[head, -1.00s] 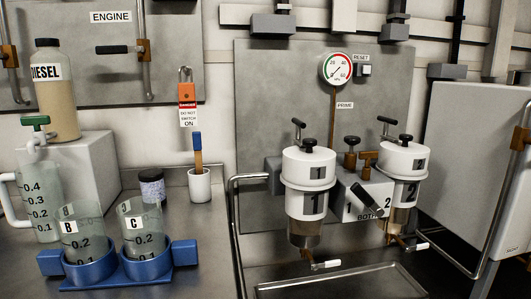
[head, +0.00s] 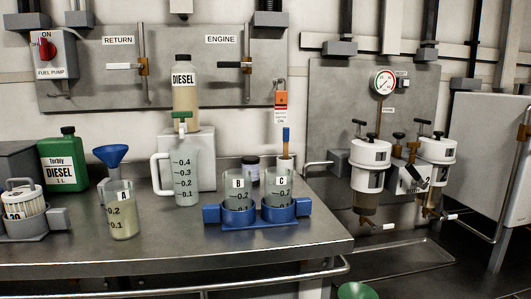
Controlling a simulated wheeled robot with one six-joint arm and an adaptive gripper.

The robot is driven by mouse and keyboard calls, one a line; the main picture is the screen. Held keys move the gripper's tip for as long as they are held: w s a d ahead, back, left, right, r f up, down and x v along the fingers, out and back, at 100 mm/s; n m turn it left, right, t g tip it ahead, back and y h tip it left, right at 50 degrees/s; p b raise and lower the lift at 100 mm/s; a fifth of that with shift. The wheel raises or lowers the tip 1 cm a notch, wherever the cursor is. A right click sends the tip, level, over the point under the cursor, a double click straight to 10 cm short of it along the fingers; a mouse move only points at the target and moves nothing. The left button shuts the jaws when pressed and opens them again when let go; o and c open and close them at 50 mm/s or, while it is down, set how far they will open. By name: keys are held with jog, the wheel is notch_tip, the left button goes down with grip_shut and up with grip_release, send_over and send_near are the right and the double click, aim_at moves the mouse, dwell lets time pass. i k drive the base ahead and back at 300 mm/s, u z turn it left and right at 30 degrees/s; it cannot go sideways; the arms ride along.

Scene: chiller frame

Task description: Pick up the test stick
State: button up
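The test stick (head: 286,135) stands upright in a small white cup (head: 286,164) at the back right of the bench. Its blue top and part of its brown shaft show above the cup. Its lower end is hidden inside the cup. The cup is partly hidden behind beaker C (head: 278,186). My gripper is not in view.
Beakers B (head: 238,186) and C sit in a blue holder (head: 258,222) in front of the cup. A dark-lidded jar (head: 250,170) stands left of it. Beaker A (head: 122,210) and a measuring jug (head: 186,178) stand farther left.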

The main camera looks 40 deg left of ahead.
aim_at(287, 131)
jog(key=u, duration=1.25)
